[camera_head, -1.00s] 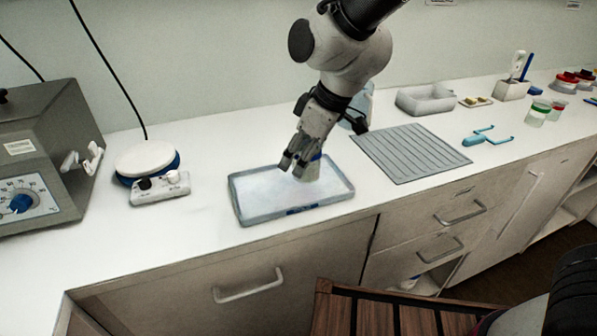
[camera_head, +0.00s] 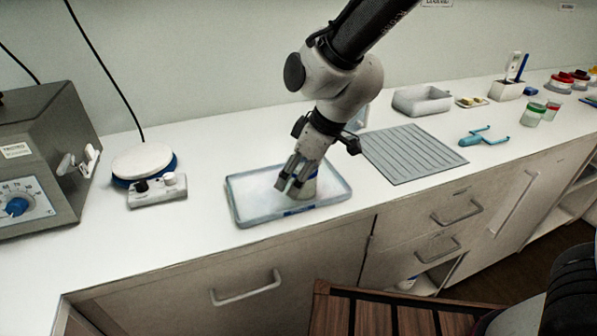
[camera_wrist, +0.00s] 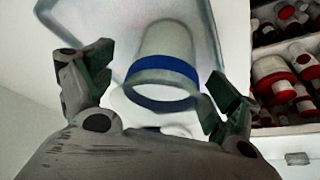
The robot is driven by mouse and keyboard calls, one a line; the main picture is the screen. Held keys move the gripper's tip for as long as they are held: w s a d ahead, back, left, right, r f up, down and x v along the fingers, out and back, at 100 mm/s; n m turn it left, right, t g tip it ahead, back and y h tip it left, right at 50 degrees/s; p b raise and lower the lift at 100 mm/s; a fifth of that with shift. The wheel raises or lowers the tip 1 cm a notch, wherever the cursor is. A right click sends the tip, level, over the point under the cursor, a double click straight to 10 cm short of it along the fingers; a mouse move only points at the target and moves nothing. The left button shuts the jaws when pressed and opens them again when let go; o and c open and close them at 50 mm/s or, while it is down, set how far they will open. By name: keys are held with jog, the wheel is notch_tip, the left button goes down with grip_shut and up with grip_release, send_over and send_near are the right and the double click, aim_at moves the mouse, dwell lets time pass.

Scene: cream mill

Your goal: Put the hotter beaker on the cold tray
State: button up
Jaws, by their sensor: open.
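A pale beaker with a blue band (camera_wrist: 165,72) stands between the two spread fingers of my gripper (camera_wrist: 155,92) in the wrist view, with space on both sides. In the head view the beaker (camera_head: 308,184) is partly hidden behind my gripper (camera_head: 292,186). It is over the right half of the cold tray (camera_head: 240,207), a shallow pale tray with a blue-grey rim, and appears to stand on its floor. My gripper is open around the beaker. No second beaker can be made out clearly; a pale transparent vessel (camera_head: 358,118) is partly hidden behind my arm.
A ribbed grey mat (camera_head: 412,153) lies right of the tray. A round white-topped plate (camera_head: 143,160) with a small control box (camera_head: 157,190) and a grey dial machine (camera_head: 45,160) are at left. A grey bin (camera_head: 422,101) and blue tongs (camera_head: 484,137) are at right.

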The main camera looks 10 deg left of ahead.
jog(key=shift+r, duration=0.1)
jog(key=v, duration=1.2)
jog(key=w+d+r+m+t+h, duration=0.1)
jog(key=w+d+r+m, duration=0.15)
jog(key=d, duration=0.85)
jog(key=w+d+r+m+t, duration=0.15)
jog(key=d+m, duration=0.25)
jog(key=d, duration=0.6)
jog(key=s+d+m+h, duration=0.1)
jog(key=s+d+m, duration=0.3)
jog(key=d, duration=0.6)
jog(key=s+d+m+h, duration=0.2)
jog(key=s+d+m, duration=0.3)
jog(key=s+d, duration=0.3)
jog(key=d, duration=0.2)
jog(key=shift+s+d+r, duration=0.3)
jog(key=shift+s+d, duration=0.05)
jog(key=shift+d, duration=0.05)
